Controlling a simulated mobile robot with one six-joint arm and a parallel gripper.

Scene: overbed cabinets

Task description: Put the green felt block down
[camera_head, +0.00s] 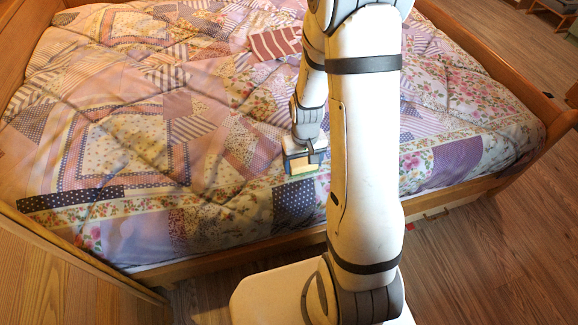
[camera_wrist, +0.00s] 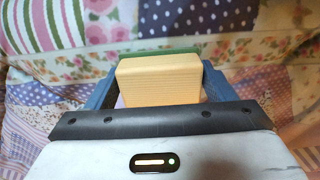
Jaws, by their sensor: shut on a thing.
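The green felt block (camera_wrist: 160,85) is a pale wooden block with a green felt layer along its far edge in the wrist view. It sits between the blue fingers of my gripper (camera_wrist: 159,76), which is shut on it. In the head view my gripper (camera_head: 303,160) points down over the quilt near the bed's front side, and the block (camera_head: 303,168) shows between the fingers. The block's underside is hidden, and I cannot tell whether it touches the quilt.
A patchwork quilt (camera_head: 120,140) with folds and lumps covers the bed. The wooden bed frame (camera_head: 200,264) runs along the near side. A wooden surface (camera_head: 60,280) stands at lower left. Wood floor (camera_head: 480,260) is open at right.

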